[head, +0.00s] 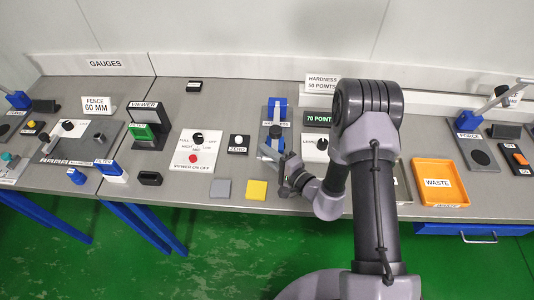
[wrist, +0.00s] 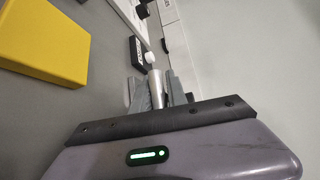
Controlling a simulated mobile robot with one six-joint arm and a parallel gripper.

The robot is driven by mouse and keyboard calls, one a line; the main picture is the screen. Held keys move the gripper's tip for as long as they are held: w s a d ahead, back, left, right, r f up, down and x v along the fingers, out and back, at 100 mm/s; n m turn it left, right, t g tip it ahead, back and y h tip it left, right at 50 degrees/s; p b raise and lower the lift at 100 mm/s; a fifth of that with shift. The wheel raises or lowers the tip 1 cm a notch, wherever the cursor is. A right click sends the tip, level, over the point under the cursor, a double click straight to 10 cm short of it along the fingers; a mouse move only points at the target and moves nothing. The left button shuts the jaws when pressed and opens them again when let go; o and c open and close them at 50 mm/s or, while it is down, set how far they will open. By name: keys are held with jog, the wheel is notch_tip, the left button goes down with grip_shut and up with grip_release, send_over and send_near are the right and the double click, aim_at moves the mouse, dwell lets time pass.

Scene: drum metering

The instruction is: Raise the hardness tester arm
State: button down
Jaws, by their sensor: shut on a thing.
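The hardness tester (head: 277,108) is a blue and grey stand at the middle of the bench in the head view. Its silver arm (wrist: 157,88) shows between my fingers in the wrist view, with a white tip at the far end. My gripper (head: 277,164) is at the front of the tester, shut on that arm. It also shows in the wrist view (wrist: 158,95). My gripper and wrist hide part of the tester's front in the head view, so the arm's exact height is hard to tell.
A green display (head: 318,118) reads 70 POINTS, below a sign (head: 321,82) reading HARDNESS 50 POINTS. A yellow block (head: 257,190) and a grey block (head: 220,188) lie left of my gripper. An orange waste tray (head: 440,198) stands to the right.

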jog(key=shift+s+f, duration=0.15)
jog(key=shift+s, duration=0.05)
dwell(0.3)
